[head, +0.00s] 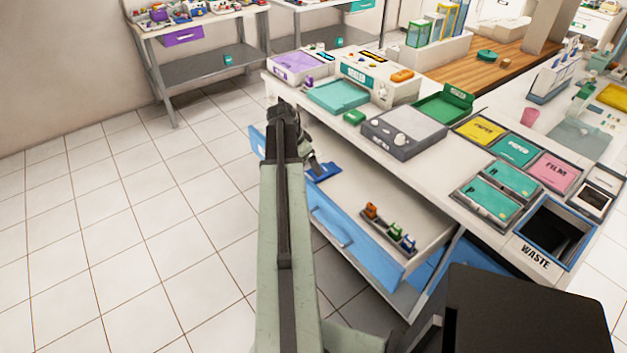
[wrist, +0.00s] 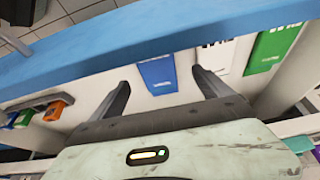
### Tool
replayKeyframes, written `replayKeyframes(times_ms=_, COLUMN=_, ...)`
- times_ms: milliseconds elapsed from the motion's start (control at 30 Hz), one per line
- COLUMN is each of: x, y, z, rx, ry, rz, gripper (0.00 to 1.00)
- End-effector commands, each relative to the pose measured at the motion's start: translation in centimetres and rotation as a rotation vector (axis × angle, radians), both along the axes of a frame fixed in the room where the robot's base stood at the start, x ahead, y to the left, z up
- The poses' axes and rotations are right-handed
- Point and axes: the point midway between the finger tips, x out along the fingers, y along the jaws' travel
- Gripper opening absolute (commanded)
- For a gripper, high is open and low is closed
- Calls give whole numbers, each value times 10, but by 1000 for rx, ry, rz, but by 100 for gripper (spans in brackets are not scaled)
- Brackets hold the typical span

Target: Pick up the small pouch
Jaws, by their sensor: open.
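A small flat blue packet (wrist: 158,76) with white print lies on the white floor of the open drawer (head: 345,190); it looks like the small pouch. In the head view a blue piece (head: 324,171) shows beside my gripper (head: 311,163), which is partly hidden by my arm. In the wrist view my gripper (wrist: 161,82) is open, with one finger on each side of the blue packet. Nothing is seen held. How high the fingers are above the packet I cannot tell.
The drawer's blue front (wrist: 130,38) runs across the wrist view. A green packet (wrist: 273,48) lies right of the blue one. A rack (head: 388,236) with small coloured items sits in the drawer. The countertop above holds a grey device (head: 404,133) and a waste bin (head: 548,228).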

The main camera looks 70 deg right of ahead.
Motion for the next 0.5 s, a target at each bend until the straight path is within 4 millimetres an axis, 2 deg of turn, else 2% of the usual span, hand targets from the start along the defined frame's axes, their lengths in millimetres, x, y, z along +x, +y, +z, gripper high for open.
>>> replayKeyframes(times_ms=167, x=-1, y=-1, z=-8, rx=0, ry=0, rz=1, gripper=89)
replayKeyframes(times_ms=400, x=-12, y=-10, z=-47, rx=0, ry=0, rz=2, gripper=89)
replayKeyframes(times_ms=500, x=-14, y=-14, z=-53, rx=1, ry=0, rz=3, gripper=89)
